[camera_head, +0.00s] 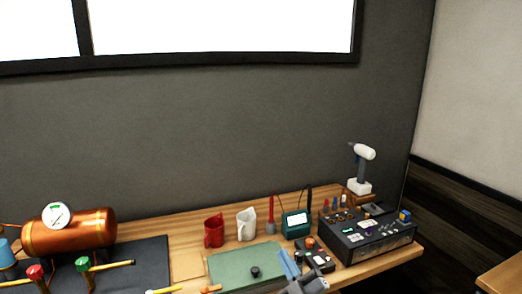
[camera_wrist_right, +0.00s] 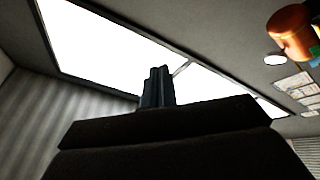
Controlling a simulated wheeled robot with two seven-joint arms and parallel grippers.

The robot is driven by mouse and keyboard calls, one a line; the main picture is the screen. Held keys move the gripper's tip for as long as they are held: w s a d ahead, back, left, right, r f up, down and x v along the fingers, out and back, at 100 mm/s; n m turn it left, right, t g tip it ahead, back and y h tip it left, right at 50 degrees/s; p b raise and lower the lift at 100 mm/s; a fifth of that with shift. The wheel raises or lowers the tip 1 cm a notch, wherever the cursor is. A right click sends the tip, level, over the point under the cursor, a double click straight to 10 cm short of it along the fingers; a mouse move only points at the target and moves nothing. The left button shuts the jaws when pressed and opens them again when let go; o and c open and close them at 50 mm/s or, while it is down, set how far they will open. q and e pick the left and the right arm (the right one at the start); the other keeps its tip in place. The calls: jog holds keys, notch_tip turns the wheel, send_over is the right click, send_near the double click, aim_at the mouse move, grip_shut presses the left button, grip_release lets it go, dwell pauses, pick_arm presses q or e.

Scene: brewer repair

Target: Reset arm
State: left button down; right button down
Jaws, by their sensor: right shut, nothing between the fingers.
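My right gripper (camera_head: 287,258) shows at the lower edge of the head view, in front of the workbench, with its fingers over the right part of the green mat (camera_head: 232,268). In the right wrist view its two dark fingers (camera_wrist_right: 157,72) are together with nothing between them, pointing up toward the bright window. I cannot tell how high it is above the mat. My left gripper is not in the head view.
A copper boiler (camera_head: 92,230) with a gauge stands at the left. A black control box (camera_head: 370,238) and white-headed tool (camera_head: 363,152) are at the right.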

jog(key=s+d+f+m+g+h, duration=0.4)
jog(key=d+f+m+h, duration=0.15)
jog(key=f, duration=0.45)
jog(key=s+d+f+m+g+h, duration=0.45)
jog(key=d+f, duration=0.25)
jog(key=f, duration=0.3)
jog(key=s+d+f+m+g, duration=0.1)
jog(key=s+f+g, duration=0.4)
jog(key=s, duration=0.5)
jog(key=s+d+f+m+g, duration=0.1)
jog(key=s+d+f+g, duration=0.15)
jog(key=s+f, duration=0.6)
notch_tip(320, 180, down, 22)
jog(key=w+a+g, duration=0.1)
jog(key=a+g, duration=0.1)
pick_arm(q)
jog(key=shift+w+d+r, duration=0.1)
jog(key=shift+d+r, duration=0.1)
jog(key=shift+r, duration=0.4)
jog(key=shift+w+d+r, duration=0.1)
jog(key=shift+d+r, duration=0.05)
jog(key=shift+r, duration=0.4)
pick_arm(e)
jog(key=s+f, duration=0.4)
jog(key=f, duration=0.8)
jog(key=s+f, duration=0.4)
jog(key=f, duration=0.8)
jog(key=shift+a+y, duration=0.3)
jog(key=shift+f, duration=0.1)
